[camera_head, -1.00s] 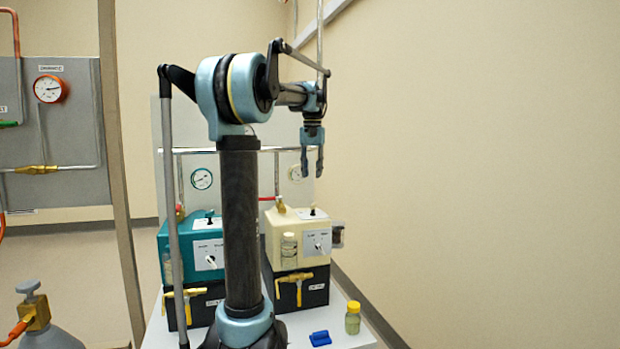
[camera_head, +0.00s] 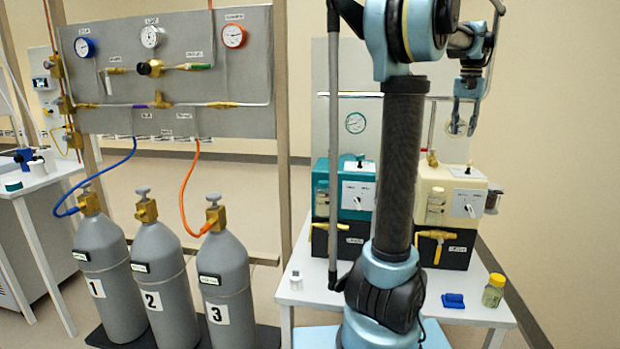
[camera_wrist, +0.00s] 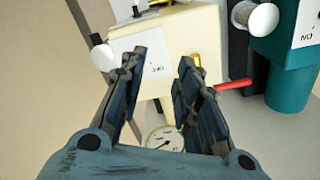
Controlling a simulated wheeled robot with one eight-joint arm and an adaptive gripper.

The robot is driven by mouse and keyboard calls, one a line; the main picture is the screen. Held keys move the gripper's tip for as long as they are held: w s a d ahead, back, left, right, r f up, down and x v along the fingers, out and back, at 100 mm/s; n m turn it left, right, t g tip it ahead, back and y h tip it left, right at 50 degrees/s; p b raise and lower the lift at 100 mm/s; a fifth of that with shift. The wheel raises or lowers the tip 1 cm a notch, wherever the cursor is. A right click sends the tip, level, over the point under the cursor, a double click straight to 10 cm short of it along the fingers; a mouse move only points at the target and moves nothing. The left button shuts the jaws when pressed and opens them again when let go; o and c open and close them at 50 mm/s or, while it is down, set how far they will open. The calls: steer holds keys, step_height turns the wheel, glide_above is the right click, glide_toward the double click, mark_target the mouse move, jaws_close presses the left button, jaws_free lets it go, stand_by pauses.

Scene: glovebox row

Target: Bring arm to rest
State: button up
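My arm stands upright at the right in the head view, folded over at the top. My gripper (camera_head: 464,131) hangs down with its fingers pointing at the floor, above and behind the cream box (camera_head: 447,205). In the wrist view my gripper (camera_wrist: 160,62) has its two dark fingers apart with nothing between them. The cream box (camera_wrist: 185,38) shows beyond the fingertips, apart from them. A teal box (camera_wrist: 285,50) is at the right there and also shows in the head view (camera_head: 330,205). A round gauge (camera_wrist: 166,139) shows below, between the fingers.
A white table (camera_head: 480,308) carries both boxes, a blue block (camera_head: 453,301) and a small yellowish jar (camera_head: 493,291). Three grey cylinders (camera_head: 160,285) stand at the left, under a grey gauge panel (camera_head: 190,120).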

steer(key=s+a+f+n, duration=0.1)
steer(key=s+a+f, duration=0.25)
steer(key=a, duration=0.45)
steer(key=s+a+f+n+t, duration=0.1)
steer(key=s+a+f+n, duration=0.1)
steer(key=a+f, duration=0.45)
steer(key=s+a+f+n, duration=0.1)
steer(key=s+a+f, duration=0.2)
steer(key=a, duration=0.6)
steer(key=s+a+f+n, duration=0.1)
steer(key=s+a+f, duration=0.3)
steer(key=f, duration=0.2)
steer(key=s+a+f+n, duration=0.2)
steer(key=s+a+f, duration=0.2)
steer(key=f, duration=0.3)
steer(key=s+a+f+n+t, duration=0.1)
steer(key=s+a+f, duration=0.2)
steer(key=s+f, duration=0.2)
steer(key=shift+s+a+f, duration=0.15)
steer(key=shift+a+f, duration=0.25)
steer(key=shift+f, duration=0.45)
steer(key=shift+s, duration=0.1)
